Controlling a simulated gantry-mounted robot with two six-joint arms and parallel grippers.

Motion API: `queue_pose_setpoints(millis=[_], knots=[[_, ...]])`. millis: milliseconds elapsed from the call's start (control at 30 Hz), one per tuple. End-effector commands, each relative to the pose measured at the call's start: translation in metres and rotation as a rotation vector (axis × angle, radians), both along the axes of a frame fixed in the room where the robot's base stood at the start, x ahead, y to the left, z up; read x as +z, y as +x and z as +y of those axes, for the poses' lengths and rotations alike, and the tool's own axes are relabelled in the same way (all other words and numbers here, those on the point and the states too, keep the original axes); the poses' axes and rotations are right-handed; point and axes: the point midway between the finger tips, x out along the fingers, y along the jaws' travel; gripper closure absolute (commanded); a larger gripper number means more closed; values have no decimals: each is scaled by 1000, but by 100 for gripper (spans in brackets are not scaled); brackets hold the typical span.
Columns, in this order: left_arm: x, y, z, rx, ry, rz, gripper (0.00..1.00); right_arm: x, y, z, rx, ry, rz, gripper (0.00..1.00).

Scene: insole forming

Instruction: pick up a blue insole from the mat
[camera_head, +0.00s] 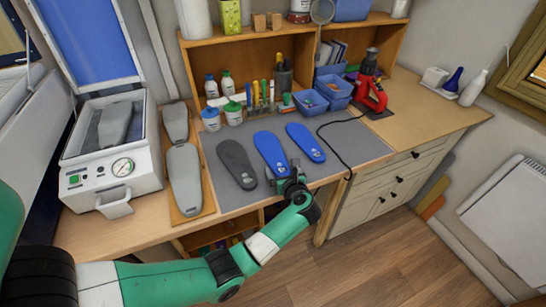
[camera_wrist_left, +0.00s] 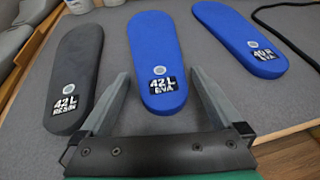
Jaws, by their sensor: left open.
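Two blue insoles lie on the grey mat (camera_head: 345,146). The middle blue insole (camera_head: 268,148) carries a "42 L EVA" label, and it shows in the left wrist view (camera_wrist_left: 158,50). The other blue insole (camera_head: 306,142) lies to its right and shows at the right of the wrist view (camera_wrist_left: 240,35). My left gripper (camera_head: 292,178) is at the heel end of the middle insole. In the left wrist view its open fingers (camera_wrist_left: 163,92) point toward that heel, one on each side. Nothing is held. My right gripper is not in view.
A dark grey insole (camera_head: 236,163) labelled "42 L RESIN" lies left of the blue ones. A white press (camera_head: 110,165) and grey forms (camera_head: 184,178) stand further left. Bottles, blue bins (camera_head: 333,92) and a red tool (camera_head: 370,92) line the back. A black cable crosses the mat's right side.

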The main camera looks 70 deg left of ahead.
Motion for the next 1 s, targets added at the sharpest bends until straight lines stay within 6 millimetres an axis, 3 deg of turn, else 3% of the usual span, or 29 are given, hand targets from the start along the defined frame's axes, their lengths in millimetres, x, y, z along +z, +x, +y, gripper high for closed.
queue_pose_setpoints(millis=[133, 500, 567, 833, 1000], knots=[[1, 0, 0, -1, 0, 0, 0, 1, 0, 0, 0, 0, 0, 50], [1, 0, -1, -1, 0, -1, 67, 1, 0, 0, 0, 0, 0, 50], [1, 0, -1, -1, 0, -1, 75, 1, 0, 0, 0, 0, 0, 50], [4, 0, -1, -1, 0, -1, 75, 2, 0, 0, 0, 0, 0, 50], [21, 0, -1, 0, 1, -3, 75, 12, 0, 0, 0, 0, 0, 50]])
